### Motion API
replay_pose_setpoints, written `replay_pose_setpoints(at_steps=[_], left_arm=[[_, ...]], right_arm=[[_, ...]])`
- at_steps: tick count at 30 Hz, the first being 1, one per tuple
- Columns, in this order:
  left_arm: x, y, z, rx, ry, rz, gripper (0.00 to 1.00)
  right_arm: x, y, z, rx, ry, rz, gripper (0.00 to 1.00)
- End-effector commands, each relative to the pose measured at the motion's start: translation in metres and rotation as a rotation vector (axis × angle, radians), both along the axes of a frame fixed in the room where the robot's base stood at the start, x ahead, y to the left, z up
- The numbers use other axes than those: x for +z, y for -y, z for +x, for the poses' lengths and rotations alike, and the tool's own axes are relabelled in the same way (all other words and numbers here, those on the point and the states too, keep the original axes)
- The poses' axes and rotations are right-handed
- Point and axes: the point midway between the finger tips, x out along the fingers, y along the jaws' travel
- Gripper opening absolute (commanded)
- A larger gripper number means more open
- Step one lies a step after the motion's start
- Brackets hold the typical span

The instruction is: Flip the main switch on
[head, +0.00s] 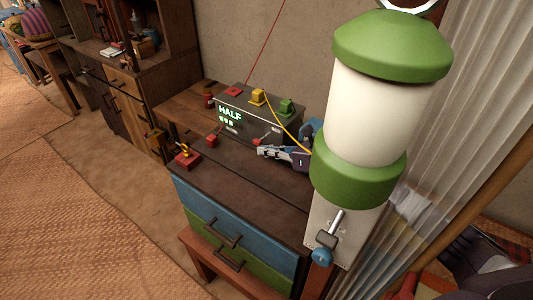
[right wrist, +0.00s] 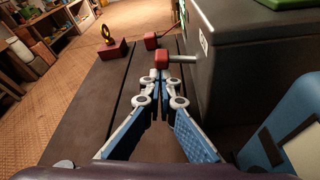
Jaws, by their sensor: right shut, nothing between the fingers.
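A dark grey box (head: 245,115) with a lit green "HALF" display stands on the wooden cabinet top. A red-ended lever (head: 258,141) sticks out from its front; it also shows in the right wrist view (right wrist: 172,60), with a grey metal pin beside it. I cannot tell for sure that this is the main switch. My right gripper (head: 262,151) is shut and empty, its fingertips (right wrist: 163,82) close in front of the red end; contact cannot be told. A large green and white cylinder hides much of my right arm in the head view. My left gripper is out of view.
The green and white cylinder (head: 368,115) has a plate with a metal lever and blue knob (head: 322,257). A red block with a yellow ring (head: 187,157) and a small red block (head: 211,140) sit left of the grey box. Cabinet top (head: 225,165) is mostly bare.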

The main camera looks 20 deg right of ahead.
Motion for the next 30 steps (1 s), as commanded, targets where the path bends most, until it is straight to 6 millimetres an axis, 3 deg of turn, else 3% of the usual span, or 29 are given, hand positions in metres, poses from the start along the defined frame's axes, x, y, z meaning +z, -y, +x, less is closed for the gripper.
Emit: replay_pose_setpoints(at_steps=[30], left_arm=[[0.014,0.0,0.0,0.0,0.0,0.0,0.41]], right_arm=[[0.026,0.0,0.002,-0.003,0.018,-0.004,0.0]])
